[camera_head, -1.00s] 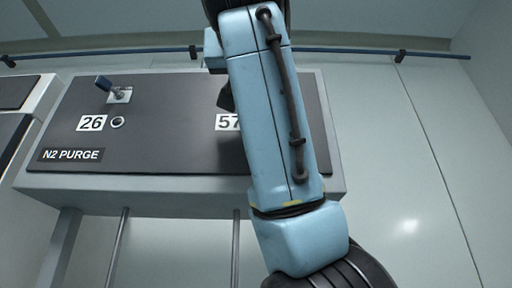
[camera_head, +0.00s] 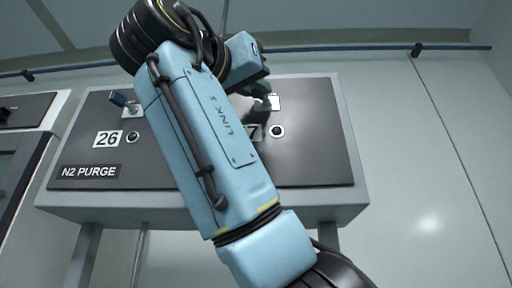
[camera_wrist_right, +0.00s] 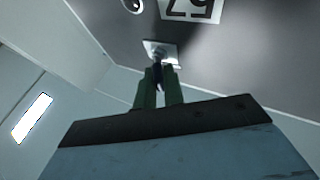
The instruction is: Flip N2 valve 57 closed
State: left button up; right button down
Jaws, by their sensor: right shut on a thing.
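The N2 purge panel (camera_head: 320,150) is a dark plate in a grey frame. Valve 57 has a light square base plate (camera_head: 274,102), also seen in the right wrist view (camera_wrist_right: 172,50). Its label 57 (camera_wrist_right: 190,8) shows upside down there and is partly hidden by my arm in the head view. My right gripper (camera_head: 261,91) is at this valve; its green fingers (camera_wrist_right: 158,82) are shut on the dark valve lever (camera_wrist_right: 157,66) just off the base plate. The lever is mostly hidden between the fingers, so its tilt is unclear. My left gripper is out of view.
Valve 26, with a blue-tipped lever (camera_head: 120,99) and label (camera_head: 108,139), is left of my right arm. A round indicator (camera_head: 277,131) sits below valve 57. A blue rail (camera_head: 360,47) crosses the wall behind. The panel's right side is clear.

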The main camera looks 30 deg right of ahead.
jog(key=c, duration=1.5)
grip_release()
